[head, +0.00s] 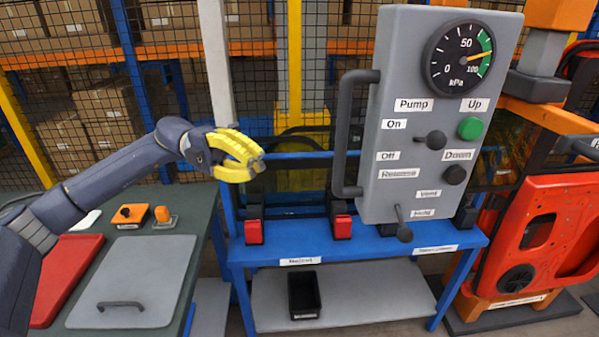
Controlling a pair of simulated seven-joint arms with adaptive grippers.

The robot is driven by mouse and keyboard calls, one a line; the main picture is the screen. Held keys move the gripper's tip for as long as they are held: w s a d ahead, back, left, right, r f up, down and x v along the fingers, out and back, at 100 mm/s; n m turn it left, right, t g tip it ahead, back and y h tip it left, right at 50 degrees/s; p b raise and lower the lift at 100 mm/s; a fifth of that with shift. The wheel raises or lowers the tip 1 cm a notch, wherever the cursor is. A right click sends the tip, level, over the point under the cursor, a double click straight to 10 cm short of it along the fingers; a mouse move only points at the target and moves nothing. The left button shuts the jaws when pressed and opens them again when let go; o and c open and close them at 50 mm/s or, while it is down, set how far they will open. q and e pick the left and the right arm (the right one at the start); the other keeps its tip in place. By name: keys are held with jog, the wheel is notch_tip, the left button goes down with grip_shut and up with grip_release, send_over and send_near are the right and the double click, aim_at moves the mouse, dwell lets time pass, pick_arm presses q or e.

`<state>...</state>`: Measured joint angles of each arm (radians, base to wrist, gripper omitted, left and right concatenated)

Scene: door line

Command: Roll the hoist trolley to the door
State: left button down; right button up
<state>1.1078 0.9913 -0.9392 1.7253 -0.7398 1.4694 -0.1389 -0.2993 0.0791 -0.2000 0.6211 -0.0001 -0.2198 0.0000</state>
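The grey control box (432,150) with a kPa gauge (462,58), a green button and small levers hangs upright in the middle right of the head view. A dark bar handle (344,135) runs down its left side. The hoist trolley itself is not recognisable; anything above the box is out of frame. The red-orange door panel (560,215) stands at the right edge, partly cut off. My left gripper (255,165), with yellow fingers, is in the air left of the handle, apart from it. I cannot tell whether its fingers are open. My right gripper is not in view.
A blue bench (365,246) with red-faced blocks (254,232) stands below the box; a black bin (304,294) is on its lower shelf. At left, a table holds a grey lid (135,280) and red tray (65,275). Mesh fencing stands behind. Open air separates gripper and handle.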

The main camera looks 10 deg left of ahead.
pick_arm(q)
jog(key=d, duration=1.2)
jog(key=shift+s+d, duration=0.3)
jog(key=shift+d, duration=0.1)
jog(key=shift+d, duration=0.1)
